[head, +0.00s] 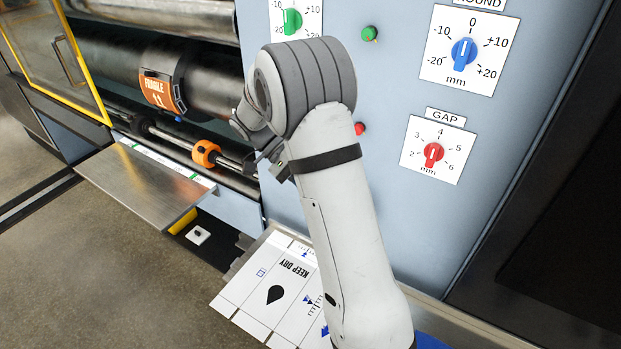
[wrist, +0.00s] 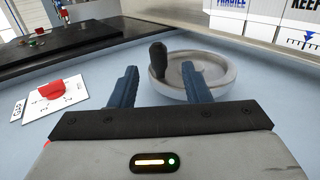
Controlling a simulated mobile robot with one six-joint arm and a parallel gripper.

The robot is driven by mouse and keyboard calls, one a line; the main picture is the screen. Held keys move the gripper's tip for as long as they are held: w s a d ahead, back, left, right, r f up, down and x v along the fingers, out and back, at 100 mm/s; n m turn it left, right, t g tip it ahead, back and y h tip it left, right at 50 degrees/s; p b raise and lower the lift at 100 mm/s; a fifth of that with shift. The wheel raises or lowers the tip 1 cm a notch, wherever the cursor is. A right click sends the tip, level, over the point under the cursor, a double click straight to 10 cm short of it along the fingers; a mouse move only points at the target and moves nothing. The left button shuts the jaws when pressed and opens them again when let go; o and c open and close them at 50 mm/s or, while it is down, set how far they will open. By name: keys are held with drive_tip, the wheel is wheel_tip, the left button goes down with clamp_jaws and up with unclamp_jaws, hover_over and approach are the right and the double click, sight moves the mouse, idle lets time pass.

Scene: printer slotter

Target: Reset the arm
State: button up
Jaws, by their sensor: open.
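My arm rises from the bottom of the head view and bends in front of the blue-grey machine panel (head: 400,215). My gripper is mostly hidden behind the arm there. In the wrist view my gripper (wrist: 159,72) is open and empty, its two dark blue fingers apart. A round metal handwheel (wrist: 217,76) with a black knob (wrist: 158,62) is beyond the fingers. The knob appears between the fingertips, and the right finger overlaps the wheel in the picture. I cannot tell how far away the wheel is.
The panel bears a red GAP dial (head: 433,154), a blue dial (head: 463,52) and a green dial (head: 291,21). Left are rollers with an orange FRAGILE plate (head: 158,90) and a metal shelf (head: 150,185). Printed white sheets (head: 270,290) lie below. Floor is clear at lower left.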

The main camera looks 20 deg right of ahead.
drive_tip(key=s+a+r+n+t+y, duration=0.2)
drive_tip(key=s+n+t, duration=0.3)
drive_tip(key=s, duration=0.3)
drive_tip(key=s+a+r+n+t+y+b, duration=0.1)
drive_tip(key=s+a+r+n+t+y, duration=0.2)
drive_tip(key=s+n+t+y, duration=0.2)
drive_tip(key=shift+s+a+r+t, duration=0.3)
drive_tip(key=shift+s+t, duration=0.9)
drive_tip(key=shift+s, duration=0.9)
drive_tip(key=shift+f, duration=0.1)
drive_tip(key=shift+c, duration=0.3)
idle(0.5)
